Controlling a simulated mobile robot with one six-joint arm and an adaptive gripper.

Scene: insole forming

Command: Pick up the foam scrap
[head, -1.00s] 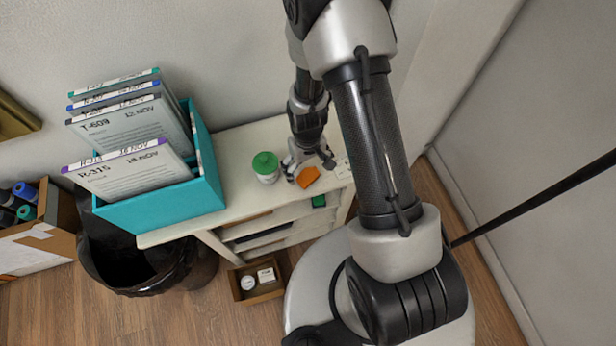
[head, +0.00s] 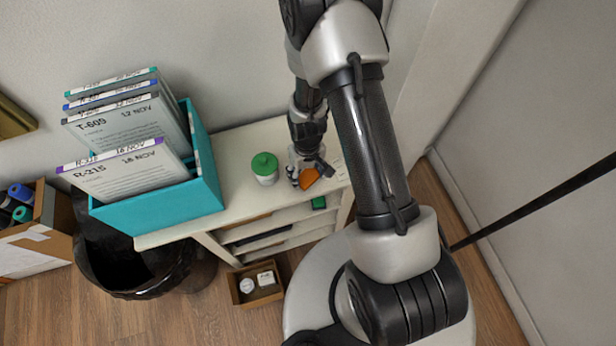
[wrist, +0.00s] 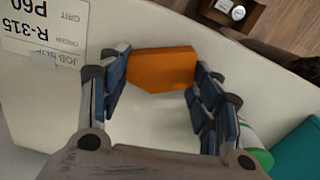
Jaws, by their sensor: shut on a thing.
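The foam scrap is an orange, angular block (head: 309,178) on the top of the white shelf unit (head: 236,204), near its right end. In the wrist view the orange foam scrap (wrist: 162,68) sits between the blue-padded fingers of my gripper (wrist: 160,88), with a finger against each side. My gripper (head: 307,175) is shut on it. In the head view the fingers partly cover the scrap. It is at or very near the shelf top; I cannot tell if it is lifted.
A green-lidded jar (head: 265,168) stands just left of my gripper. A teal box (head: 160,208) of labelled folders is further left. A job slip (wrist: 42,30) lies by the gripper. A black bin (head: 130,265) and a small wooden box (head: 256,284) are on the floor.

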